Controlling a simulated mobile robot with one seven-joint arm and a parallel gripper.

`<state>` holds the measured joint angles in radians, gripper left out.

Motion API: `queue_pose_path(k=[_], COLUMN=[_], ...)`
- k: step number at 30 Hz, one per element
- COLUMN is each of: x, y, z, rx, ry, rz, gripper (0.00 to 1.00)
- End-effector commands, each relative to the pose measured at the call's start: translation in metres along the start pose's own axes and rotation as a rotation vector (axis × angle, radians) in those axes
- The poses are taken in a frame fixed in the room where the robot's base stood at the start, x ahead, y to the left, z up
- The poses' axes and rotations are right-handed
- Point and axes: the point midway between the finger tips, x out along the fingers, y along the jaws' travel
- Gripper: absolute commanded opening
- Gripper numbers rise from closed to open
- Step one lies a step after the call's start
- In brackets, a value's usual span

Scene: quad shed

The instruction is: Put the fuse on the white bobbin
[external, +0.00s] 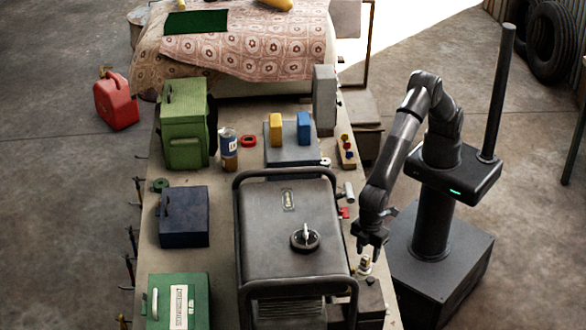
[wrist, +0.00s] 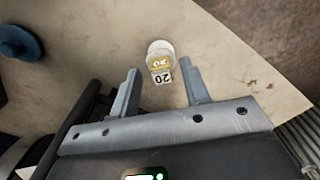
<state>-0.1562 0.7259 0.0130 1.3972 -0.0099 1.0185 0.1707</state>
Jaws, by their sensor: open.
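The fuse (wrist: 160,63) is a small yellow piece marked 20, with a white face also marked 20. In the wrist view it overlaps the white round bobbin (wrist: 155,46) and appears to sit on top of it; the contact is not clear. In the external view a small pale stack (external: 365,265) at the bench's right edge appears to be these two. My gripper (external: 370,246) is just above it, pointing down. In the wrist view my gripper (wrist: 157,90) is open, its fingers apart on either side of the fuse, with no visible grip on it.
A large dark generator (external: 285,225) with a tubular frame stands close left of my gripper. A blue round thing (wrist: 20,42) lies at the left of the wrist view. Small parts and a grey block (external: 290,156) are farther back. Bare bench surrounds the bobbin.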

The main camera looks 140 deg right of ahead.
Motion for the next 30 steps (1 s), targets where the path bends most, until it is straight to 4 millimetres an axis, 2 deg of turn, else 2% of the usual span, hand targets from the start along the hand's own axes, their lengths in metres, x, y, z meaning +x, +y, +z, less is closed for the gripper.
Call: queue_pose_path(k=[6,12,16,22,26,30], x=[-0.05,-0.086,-0.098,-0.105,-0.124,-0.161], y=[0.0,0.0,0.0,0.001,0.007,0.021], z=[-0.001,0.0,0.0,0.001,0.014,0.045], rx=[0.0,0.0,0.0,0.0,0.001,0.0], ry=[0.005,0.003,0.001,0.003,0.023,0.068], rz=[-0.001,-0.001,0.0,-0.001,-0.003,-0.008], gripper=[0.43,0.43,0.43,0.43,0.43,0.43])
